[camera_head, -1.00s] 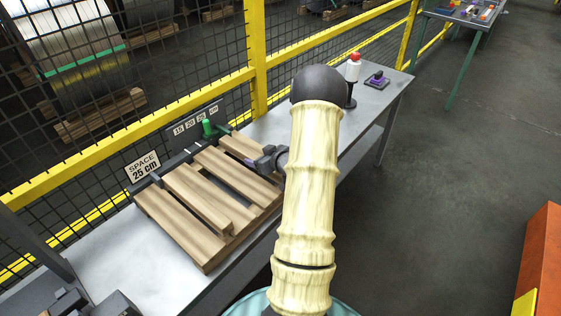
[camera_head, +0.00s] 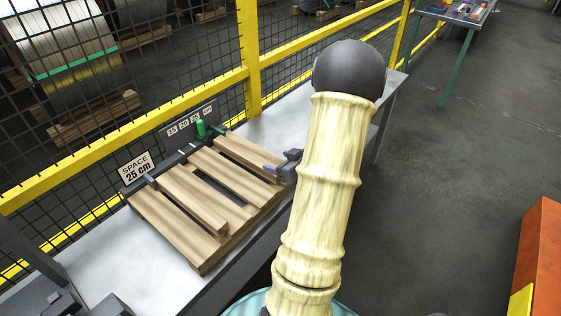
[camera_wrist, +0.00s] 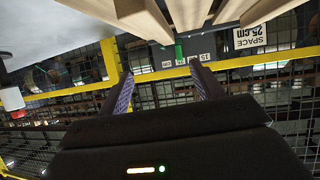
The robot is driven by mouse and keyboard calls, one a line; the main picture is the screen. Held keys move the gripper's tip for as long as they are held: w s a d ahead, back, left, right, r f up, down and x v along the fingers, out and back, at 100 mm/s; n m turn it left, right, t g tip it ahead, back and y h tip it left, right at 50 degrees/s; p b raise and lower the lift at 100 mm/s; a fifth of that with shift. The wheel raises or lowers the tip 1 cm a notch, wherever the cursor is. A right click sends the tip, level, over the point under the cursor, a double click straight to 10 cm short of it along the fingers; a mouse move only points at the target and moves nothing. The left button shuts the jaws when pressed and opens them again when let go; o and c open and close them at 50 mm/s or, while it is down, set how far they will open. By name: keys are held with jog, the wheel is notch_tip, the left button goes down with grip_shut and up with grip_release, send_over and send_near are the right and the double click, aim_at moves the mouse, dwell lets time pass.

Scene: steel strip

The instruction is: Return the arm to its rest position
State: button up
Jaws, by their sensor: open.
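My arm, in a cream sleeve with a dark elbow joint, is raised across the middle of the head view. My gripper (camera_head: 284,166) shows partly behind the arm, at the right end of the wooden pallet (camera_head: 178,202). In the wrist view my gripper (camera_wrist: 163,84) has two separate fingers with nothing between them. The pallet slats (camera_wrist: 190,12) show beyond the fingertips at the top of that upside-down view. From these views I cannot tell how high the gripper is above the slats.
The pallet lies on a grey metal bench (camera_head: 110,255). Behind it stand a "SPACE 25 cm" sign (camera_head: 137,168), a numbered scale plate (camera_head: 188,119) and a green handle (camera_head: 201,129). A yellow-railed mesh fence (camera_head: 120,147) runs behind the bench. The floor (camera_head: 450,170) to the right is open.

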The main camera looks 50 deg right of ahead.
jog(key=shift+w, duration=0.1)
dwell(0.7)
jog(key=w+a+r+g+h+p, duration=0.1)
jog(key=w+a+r+g+p, duration=0.15)
jog(key=a, duration=0.45)
jog(key=w+a+r+g+h+p, duration=0.1)
jog(key=w+a+r+g, duration=0.2)
jog(key=a, duration=0.4)
jog(key=s+a+r+g+y+p, duration=0.1)
jog(key=s+a+g, duration=0.1)
jog(key=s+a, duration=0.3)
jog(key=s+a+r+g+y+p, duration=0.1)
jog(key=s+a, duration=0.4)
jog(key=a, duration=0.9)
jog(key=shift+s+r+g+y, duration=0.2)
jog(key=shift+r+g+y, duration=0.1)
jog(key=shift+r+g, duration=0.45)
jog(key=shift+f, duration=0.15)
